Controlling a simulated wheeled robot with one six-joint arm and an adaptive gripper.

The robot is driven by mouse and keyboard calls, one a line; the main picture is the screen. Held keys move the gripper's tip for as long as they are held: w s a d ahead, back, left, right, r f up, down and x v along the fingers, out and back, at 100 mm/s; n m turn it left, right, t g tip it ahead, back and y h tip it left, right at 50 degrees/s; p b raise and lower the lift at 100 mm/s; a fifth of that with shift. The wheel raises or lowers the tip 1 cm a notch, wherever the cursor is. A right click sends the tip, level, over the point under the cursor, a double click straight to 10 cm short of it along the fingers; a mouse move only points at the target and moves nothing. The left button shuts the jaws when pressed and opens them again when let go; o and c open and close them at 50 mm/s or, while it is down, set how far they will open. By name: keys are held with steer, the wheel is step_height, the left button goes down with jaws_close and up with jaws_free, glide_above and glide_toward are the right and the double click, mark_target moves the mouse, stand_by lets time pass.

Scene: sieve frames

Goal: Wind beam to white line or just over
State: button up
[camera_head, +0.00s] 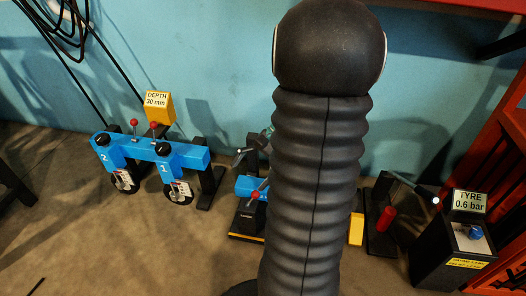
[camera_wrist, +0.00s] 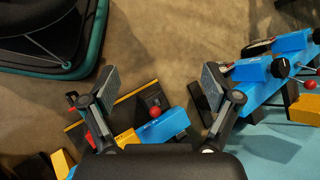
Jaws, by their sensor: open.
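The blue beam (camera_head: 150,151) stands on dark supports at the left of the head view. It carries black knobs marked 1 and 2, red-tipped levers and a small dial plate below each knob. Part of a blue beam with knobs shows at the upper right of the wrist view (camera_wrist: 268,68). My gripper (camera_wrist: 158,84) is open and empty, its fingers spread wide. Between and below them is a blue unit (camera_wrist: 165,127) with a red ball knob (camera_wrist: 155,112) on a dark, yellow-edged base. My arm hides much of this unit in the head view. I cannot make out a white line.
A yellow sign (camera_head: 157,107) reads "DEPTH 30 mm". A black box (camera_head: 450,245) marked "TYRE 0.6 bar" with a blue knob stands at the right, near a red cylinder (camera_head: 386,217). A teal-edged black object (camera_wrist: 45,40) lies upper left in the wrist view.

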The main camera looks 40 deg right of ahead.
steer(key=s+d+f+m+t+p, duration=0.25)
steer(key=d+f+m+t, duration=0.25)
steer(key=d, duration=0.3)
steer(key=s+d+f+m+t+p, duration=0.1)
steer(key=s+d+f+m+t, duration=0.4)
steer(key=d, duration=0.3)
steer(key=s+d+f+m+t+p, duration=0.1)
steer(key=s+d+f+m+t, duration=0.1)
steer(key=d+f+m+t, duration=0.35)
steer(key=shift+m+g+y, duration=0.25)
steer(key=shift+g+y, duration=0.15)
steer(key=shift+g, duration=0.25)
steer(key=x, duration=0.4)
steer(key=d+x, duration=0.1)
steer(key=x, duration=0.3)
steer(key=w+r+p+x, duration=0.1)
steer(key=x, duration=0.3)
steer(key=shift+s+d, duration=0.1)
steer(key=shift+d, duration=0.2)
steer(key=c, duration=1.2)
steer(key=shift+o, duration=0.2)
steer(key=shift+r+m+t+h, duration=0.1)
steer(key=shift+m+t+h, duration=0.25)
steer(key=shift+h, duration=0.25)
